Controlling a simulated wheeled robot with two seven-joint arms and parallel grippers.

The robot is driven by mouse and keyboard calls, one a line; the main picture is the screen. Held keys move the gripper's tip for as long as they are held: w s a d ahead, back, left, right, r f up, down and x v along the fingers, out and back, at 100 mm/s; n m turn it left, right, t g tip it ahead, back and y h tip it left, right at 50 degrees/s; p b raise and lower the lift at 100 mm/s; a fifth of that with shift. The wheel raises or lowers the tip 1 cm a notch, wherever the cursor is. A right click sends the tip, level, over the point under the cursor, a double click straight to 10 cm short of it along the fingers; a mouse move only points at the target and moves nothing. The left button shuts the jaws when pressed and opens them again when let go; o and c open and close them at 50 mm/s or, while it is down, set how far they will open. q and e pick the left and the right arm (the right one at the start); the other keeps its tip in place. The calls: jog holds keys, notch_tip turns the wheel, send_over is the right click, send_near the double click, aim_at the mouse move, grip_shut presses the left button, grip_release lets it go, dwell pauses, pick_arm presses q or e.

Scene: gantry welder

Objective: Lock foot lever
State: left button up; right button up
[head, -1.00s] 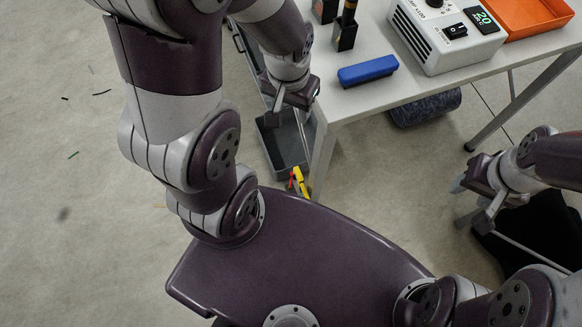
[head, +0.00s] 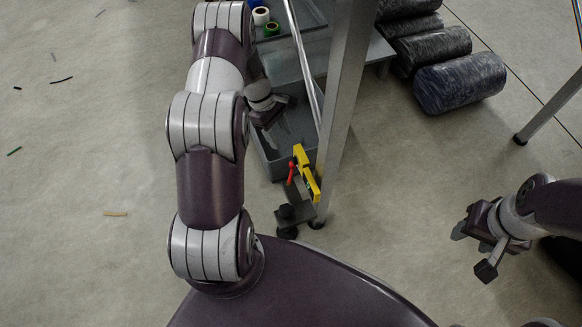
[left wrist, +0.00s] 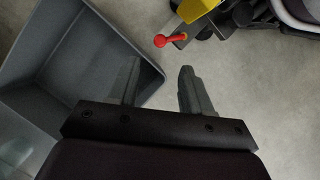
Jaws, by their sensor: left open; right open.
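The foot lever has a red handle (head: 291,172) and stands beside a yellow bracket (head: 308,173) at the foot of a metal table leg. In the left wrist view, the red knob (left wrist: 160,41) shows at the top, with part of the yellow bracket (left wrist: 196,8) beside it. My left gripper (left wrist: 159,70) is open and empty, its fingertips apart from the red knob. In the head view, my left gripper (head: 277,119) is above and left of the lever, partly hidden by my arm. My right gripper (head: 472,249) is open and empty over the floor at the right.
A grey bin (head: 276,167) lies beside the lever and beneath my left gripper; its wall (left wrist: 90,50) fills the left wrist view's left side. The table leg (head: 341,110) rises right of the lever. Dark rolls (head: 460,82) lie at the upper right. The middle floor is clear.

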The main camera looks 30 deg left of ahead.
aim_at(291, 163)
pick_arm(q)
jog(key=b+x, duration=0.6)
jog(key=x, duration=0.5)
jog(key=shift+s+f, duration=0.1)
grip_shut()
